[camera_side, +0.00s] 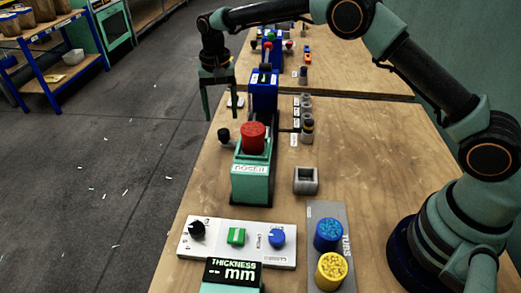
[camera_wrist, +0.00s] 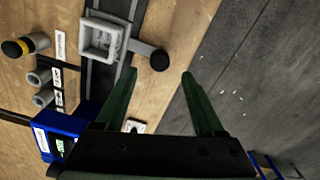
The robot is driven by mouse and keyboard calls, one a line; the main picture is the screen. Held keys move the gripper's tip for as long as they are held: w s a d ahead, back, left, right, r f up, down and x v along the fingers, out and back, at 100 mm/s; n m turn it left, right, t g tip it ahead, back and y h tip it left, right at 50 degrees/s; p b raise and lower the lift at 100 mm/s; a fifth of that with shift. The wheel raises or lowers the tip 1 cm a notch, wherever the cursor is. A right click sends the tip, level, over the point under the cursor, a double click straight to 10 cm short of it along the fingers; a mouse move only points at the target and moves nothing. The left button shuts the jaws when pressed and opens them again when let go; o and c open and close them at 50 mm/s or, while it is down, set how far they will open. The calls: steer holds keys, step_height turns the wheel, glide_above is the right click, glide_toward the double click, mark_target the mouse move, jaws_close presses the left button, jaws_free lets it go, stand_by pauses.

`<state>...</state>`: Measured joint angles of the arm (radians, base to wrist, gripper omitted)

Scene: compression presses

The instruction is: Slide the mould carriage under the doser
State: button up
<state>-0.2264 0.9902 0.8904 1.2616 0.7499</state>
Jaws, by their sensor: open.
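The mould carriage (camera_wrist: 101,38) is a grey square frame on a dark rail, with a side arm ending in a black knob (camera_wrist: 160,60). In the side view the knob (camera_side: 224,135) shows left of the doser, and the frame is mostly hidden. The doser (camera_side: 251,180) is a green block with a red top, standing on the near side of the carriage. My gripper (camera_side: 219,112) is open and empty, pointing down near the table's left edge, beyond the knob. In the wrist view the knob appears just past the gap between my fingertips (camera_wrist: 160,74), apparently untouched.
A blue press (camera_side: 263,92) stands behind the doser along the rail. Small cups (camera_side: 307,124) line its right side, and a grey square box (camera_side: 306,181) sits right of the doser. A control panel (camera_side: 238,242) and tubs (camera_side: 328,234) are in front. The floor lies open left.

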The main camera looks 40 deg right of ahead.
mark_target(224, 131)
step_height(224, 131, down, 6)
steer(key=shift+r, duration=0.1)
steer(key=shift+c, duration=0.3)
jaws_close()
stand_by(1.3)
